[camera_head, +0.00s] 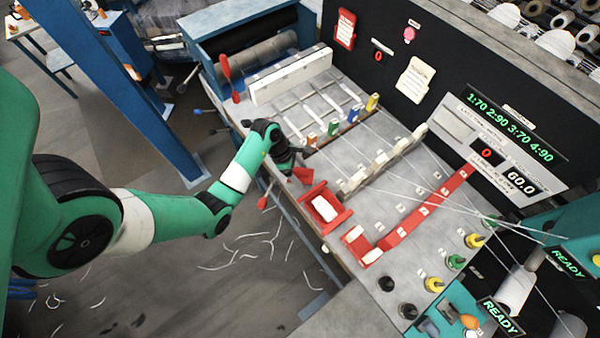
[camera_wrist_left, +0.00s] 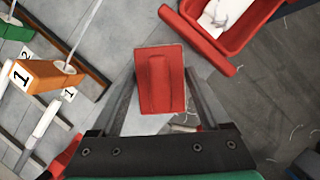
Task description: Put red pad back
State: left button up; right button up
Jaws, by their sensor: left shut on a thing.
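The red pad (camera_wrist_left: 160,80) sits between the fingers of my left gripper (camera_wrist_left: 160,100), which is shut on it. In the head view the pad (camera_head: 304,175) is a small red patch at the end of my left gripper (camera_head: 297,162), over the front edge area of the loom table. A red tray (camera_head: 325,208) with a white item inside is just beyond the pad, towards the lower right; in the left wrist view the tray (camera_wrist_left: 232,50) is at the upper right, apart from the pad. My right gripper is not in view.
Orange (camera_head: 312,140), green and blue numbered blocks with threads stand behind the gripper. A red L-shaped strip (camera_head: 415,218) lies on the grey table to the right. Coloured knobs stand at the lower right. A red-handled lever (camera_head: 226,68) rises at the back left.

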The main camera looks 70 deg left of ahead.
pick_arm(q)
notch_tip(320, 180, down, 2)
jog(key=shift+f, duration=0.2)
jog(key=o, duration=1.2)
jog(key=shift+f, duration=0.1)
jog(key=shift+c, duration=0.2)
jog(key=shift+r, duration=0.3)
jog(key=p+v, duration=0.3)
jog(key=v, duration=0.8)
jog(key=shift+s+r, duration=0.2)
jog(key=shift+r, duration=0.1)
